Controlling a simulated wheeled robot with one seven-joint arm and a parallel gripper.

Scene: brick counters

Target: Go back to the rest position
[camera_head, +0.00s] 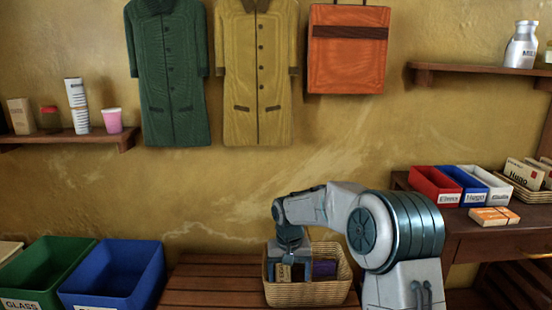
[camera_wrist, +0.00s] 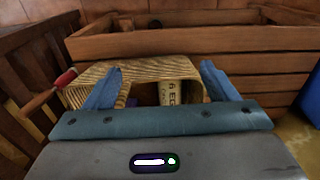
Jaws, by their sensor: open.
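My gripper (camera_wrist: 162,88) is open, with its two blue fingers spread apart in the wrist view. In the head view my arm bends down so that my gripper (camera_head: 288,268) is at the wicker basket (camera_head: 312,293) on the slatted wooden bench. The basket's woven rim (camera_wrist: 140,70) shows between and beyond the fingers in the wrist view. A pale item with printed lettering (camera_wrist: 170,93) is in the basket between the fingers, and I cannot tell if they touch it. A purple item (camera_head: 325,268) is also in the basket.
A blue bin (camera_head: 115,280) and a green bin (camera_head: 45,272) stand left of the bench (camera_head: 205,285). Red, blue and white trays (camera_head: 433,184) and an orange packet (camera_head: 494,216) are on the right counter. Coats and an orange bag (camera_head: 347,60) hang on the wall above.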

